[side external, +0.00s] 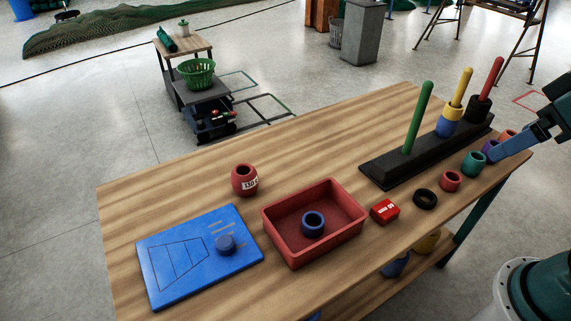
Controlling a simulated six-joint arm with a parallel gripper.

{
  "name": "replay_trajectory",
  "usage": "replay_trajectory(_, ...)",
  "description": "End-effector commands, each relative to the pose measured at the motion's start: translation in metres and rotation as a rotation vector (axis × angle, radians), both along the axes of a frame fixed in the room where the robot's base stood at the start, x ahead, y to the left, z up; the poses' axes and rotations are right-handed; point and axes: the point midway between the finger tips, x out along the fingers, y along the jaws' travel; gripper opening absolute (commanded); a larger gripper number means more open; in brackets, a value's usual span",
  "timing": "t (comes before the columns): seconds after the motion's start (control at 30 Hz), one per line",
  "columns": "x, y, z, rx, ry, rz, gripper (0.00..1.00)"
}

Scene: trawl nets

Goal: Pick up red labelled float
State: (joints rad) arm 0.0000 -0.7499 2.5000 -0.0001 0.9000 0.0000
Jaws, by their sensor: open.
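The red labelled float (244,181) is a small red barrel shape with a hole in its top and a white label on its side. It stands upright on the wooden table, behind the gap between the blue board and the red tray. My gripper (494,152) is at the far right edge, with a blue finger reaching over the right end of the table near a purple ring. It is open and far from the float. Its second finger is hard to make out.
A red tray (275,232) holds a blue ring (312,223). A blue board (165,272) lies at left with a blue knob. A black rack (385,174) has green, yellow and red pegs. A red box (384,211) and several rings line the right front.

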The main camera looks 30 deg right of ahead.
Motion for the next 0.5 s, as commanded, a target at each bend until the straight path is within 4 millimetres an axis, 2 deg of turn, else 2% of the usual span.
replay_trajectory(0.27,0.002,0.000,0.001,-0.001,0.001,0.005,0.90)
replay_trajectory(0.5,0.021,0.006,0.010,-0.013,0.012,0.062,0.90)
